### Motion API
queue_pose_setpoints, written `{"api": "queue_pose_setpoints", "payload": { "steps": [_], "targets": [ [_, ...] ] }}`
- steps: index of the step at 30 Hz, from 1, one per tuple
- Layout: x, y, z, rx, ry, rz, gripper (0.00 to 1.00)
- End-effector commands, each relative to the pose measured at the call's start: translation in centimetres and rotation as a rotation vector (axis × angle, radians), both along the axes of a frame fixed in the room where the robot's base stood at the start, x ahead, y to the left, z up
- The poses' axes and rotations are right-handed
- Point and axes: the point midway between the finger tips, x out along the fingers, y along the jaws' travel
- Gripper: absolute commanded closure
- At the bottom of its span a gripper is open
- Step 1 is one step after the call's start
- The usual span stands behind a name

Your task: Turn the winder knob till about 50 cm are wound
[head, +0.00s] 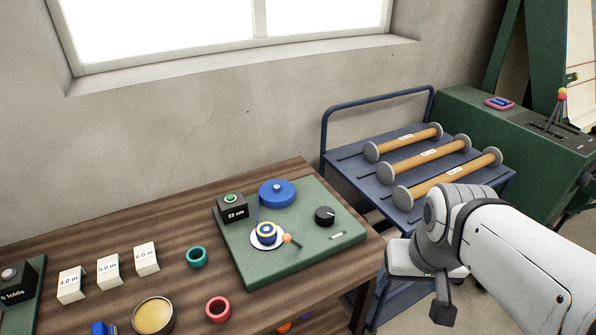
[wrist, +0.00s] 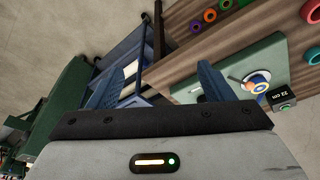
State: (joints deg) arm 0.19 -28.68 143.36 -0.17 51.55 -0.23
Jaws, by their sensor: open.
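The winder sits on a green base plate (head: 262,268) on the wooden table. A blue ribbon runs from the large blue reel (head: 277,192) toward the small spool. The black counter box (head: 231,208) reads 22 cm; it also shows in the wrist view (wrist: 284,102). My gripper (wrist: 160,72) is open with nothing between its blue fingers. It is apart from the knob, out to the right of the table in the head view.
A black dial (head: 325,215) is on the base plate's right side. Teal (head: 197,257) and red (head: 218,309) rings, a tin (head: 153,315) and white length cards (head: 108,270) stand to the left. A blue cart (head: 370,170) with several rolls is behind the arm.

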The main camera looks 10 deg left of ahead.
Motion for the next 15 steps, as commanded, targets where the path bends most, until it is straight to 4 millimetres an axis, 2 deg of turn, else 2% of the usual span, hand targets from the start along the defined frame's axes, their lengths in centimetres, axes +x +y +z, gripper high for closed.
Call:
{"api": "queue_pose_setpoints", "payload": {
  "steps": [5,8,11,15],
  "targets": [
    [0.6,0.1,0.2,-0.005,0.003,0.029,0.26],
    [2.6,0.5,0.6,-0.024,0.018,0.124,0.26],
    [5.9,1.2,1.1,-0.055,0.04,0.288,0.26],
    [11.4,2.7,1.3,-0.103,0.074,0.569,0.26]
  ]
}}
